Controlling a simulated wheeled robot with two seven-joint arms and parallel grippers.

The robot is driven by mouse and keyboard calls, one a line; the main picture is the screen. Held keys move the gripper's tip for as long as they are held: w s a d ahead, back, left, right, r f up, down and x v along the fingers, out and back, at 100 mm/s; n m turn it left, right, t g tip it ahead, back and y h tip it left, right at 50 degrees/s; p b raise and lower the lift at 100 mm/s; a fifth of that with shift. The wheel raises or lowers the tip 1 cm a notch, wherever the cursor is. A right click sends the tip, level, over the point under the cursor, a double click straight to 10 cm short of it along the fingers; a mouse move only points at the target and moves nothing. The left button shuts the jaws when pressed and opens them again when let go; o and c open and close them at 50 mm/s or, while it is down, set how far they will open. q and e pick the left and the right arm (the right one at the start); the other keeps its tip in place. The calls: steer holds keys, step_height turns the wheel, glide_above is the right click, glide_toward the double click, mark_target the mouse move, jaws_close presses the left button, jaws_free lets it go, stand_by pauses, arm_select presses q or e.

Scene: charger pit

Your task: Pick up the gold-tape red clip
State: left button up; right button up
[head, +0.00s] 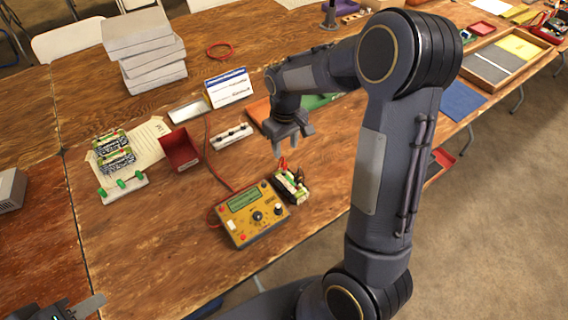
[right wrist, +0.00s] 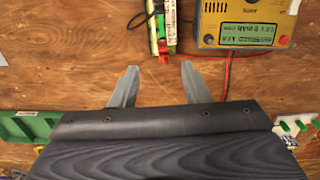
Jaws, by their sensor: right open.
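A small red clip (head: 283,163) shows at the far end of a small battery pack (head: 291,187) beside the yellow meter. It also shows as a red piece (right wrist: 163,47) at the pack's near end in the right wrist view. Gold tape on it is too small to make out. My right gripper (head: 291,147) hangs above the table, just beyond the clip. Its two fingers (right wrist: 157,80) are spread and empty in the right wrist view, with the clip ahead, between their lines. My left gripper (head: 75,310) is partly in view at the bottom left corner, away from the clip.
The yellow meter (head: 252,215) stands left of the pack, with a red lead running from it. A red bin (head: 180,149), a white terminal strip (head: 231,136) and a green-ended holder (head: 124,186) lie further left. Bare wood lies in front of the meter.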

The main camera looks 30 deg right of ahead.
mark_target(284, 161)
steer(key=f, duration=0.5)
steer(key=f+p, duration=0.1)
steer(key=f, duration=0.1)
steer(key=shift+a+f, duration=0.25)
steer(key=c, duration=0.9)
